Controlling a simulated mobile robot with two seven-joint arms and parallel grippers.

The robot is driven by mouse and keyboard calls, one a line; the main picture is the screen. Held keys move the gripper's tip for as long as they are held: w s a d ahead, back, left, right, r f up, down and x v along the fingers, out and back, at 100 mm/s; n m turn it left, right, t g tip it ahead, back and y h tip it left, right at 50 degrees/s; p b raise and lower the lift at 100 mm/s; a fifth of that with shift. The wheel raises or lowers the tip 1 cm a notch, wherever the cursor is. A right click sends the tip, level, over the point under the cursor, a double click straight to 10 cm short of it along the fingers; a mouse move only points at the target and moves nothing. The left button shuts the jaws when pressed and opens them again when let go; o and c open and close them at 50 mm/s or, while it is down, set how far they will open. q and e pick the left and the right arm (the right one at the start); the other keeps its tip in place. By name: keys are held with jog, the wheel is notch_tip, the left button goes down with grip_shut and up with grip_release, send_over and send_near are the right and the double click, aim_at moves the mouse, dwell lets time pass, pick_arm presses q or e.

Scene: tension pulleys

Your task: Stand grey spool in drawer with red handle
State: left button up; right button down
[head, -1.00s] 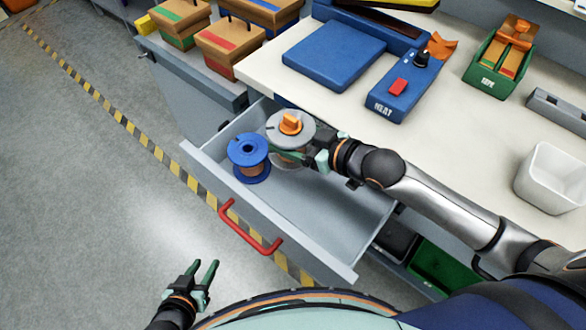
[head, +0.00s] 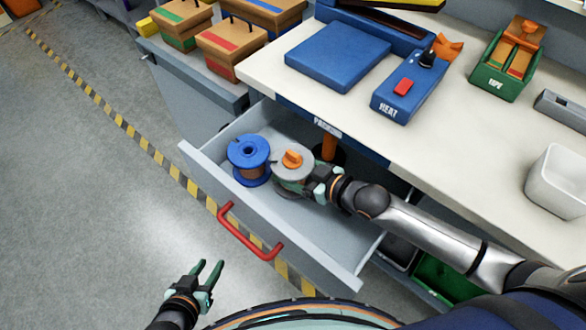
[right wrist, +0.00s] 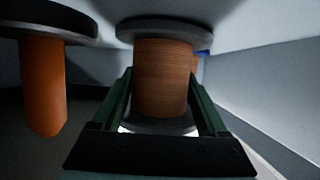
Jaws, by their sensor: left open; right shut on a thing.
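The grey spool (head: 293,161), wound with brown wire and topped by an orange knob, is upright inside the open drawer (head: 325,228) with the red handle (head: 246,234). My right gripper (head: 304,184) is shut on it from the right. In the right wrist view, the fingers flank the wound core of the grey spool (right wrist: 162,75). I cannot tell whether its lower flange touches the drawer floor. A blue spool (head: 248,154) stands just left of it. My left gripper (head: 206,272) is open and empty, in front of the drawer.
An orange post (head: 328,145) with a dark round base is behind the grey spool, near the counter (head: 450,150) edge. The drawer's right part is bare. A blue heat unit (head: 405,92) and a white bin (head: 556,180) are on the counter.

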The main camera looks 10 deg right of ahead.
jog(key=shift+w+r, duration=0.1)
jog(key=shift+c, duration=1.8)
grip_release()
jog(key=shift+f, duration=0.25)
jog(key=o, duration=0.4)
jog(key=shift+c, duration=0.2)
jog(key=shift+r, duration=0.25)
jog(key=p+v, duration=0.1)
jog(key=v, duration=0.6)
jog(key=shift+s+d+r, duration=0.1)
jog(key=shift+s+d, duration=0.05)
jog(key=shift+s, duration=0.15)
